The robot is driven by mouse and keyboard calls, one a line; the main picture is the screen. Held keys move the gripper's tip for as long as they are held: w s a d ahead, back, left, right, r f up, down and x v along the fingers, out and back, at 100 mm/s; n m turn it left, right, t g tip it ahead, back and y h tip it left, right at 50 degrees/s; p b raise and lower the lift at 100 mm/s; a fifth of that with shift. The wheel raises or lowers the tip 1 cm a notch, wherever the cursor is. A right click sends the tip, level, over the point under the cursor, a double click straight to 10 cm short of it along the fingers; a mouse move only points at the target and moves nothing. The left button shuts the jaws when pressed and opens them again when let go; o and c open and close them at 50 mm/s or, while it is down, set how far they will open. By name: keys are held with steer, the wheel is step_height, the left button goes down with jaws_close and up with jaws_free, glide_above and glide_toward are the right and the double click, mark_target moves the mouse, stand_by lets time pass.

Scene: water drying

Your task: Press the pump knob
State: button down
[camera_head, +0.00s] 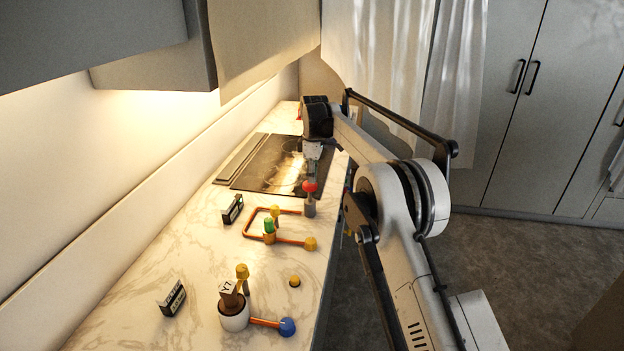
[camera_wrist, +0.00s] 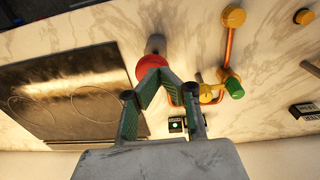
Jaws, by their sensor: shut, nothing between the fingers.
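A red knob (camera_head: 310,187) tops a grey upright cylinder (camera_head: 310,208) on the counter, near its right edge and joined to orange piping. The red knob also shows in the wrist view (camera_wrist: 150,64), with the grey cylinder (camera_wrist: 156,43) beyond it. My gripper (camera_head: 311,174) points down right over the red knob. In the wrist view my gripper (camera_wrist: 154,74) has its green-padded fingers shut with nothing between them, the tips overlapping the knob's near edge. Whether the tips touch the knob cannot be told.
A black cooktop (camera_head: 275,165) lies behind the knob. In front are a green knob (camera_head: 269,225) with orange pipes, a small black display box (camera_head: 233,209), a white pot (camera_head: 234,315), a blue ball (camera_head: 287,326) and a low yellow button (camera_head: 295,281). The wall bounds the counter's left.

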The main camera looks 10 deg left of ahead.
mark_target(312, 186)
steer(key=shift+f, duration=0.7)
steer(key=shift+f+b, duration=1.35)
steer(key=shift+f, duration=1)
steer(key=shift+r, duration=0.1)
step_height(312, 186, up, 14)
steer(key=shift+s+d, duration=0.2)
steer(key=shift+s, duration=0.05)
steer(key=c, duration=2.5)
jaws_free()
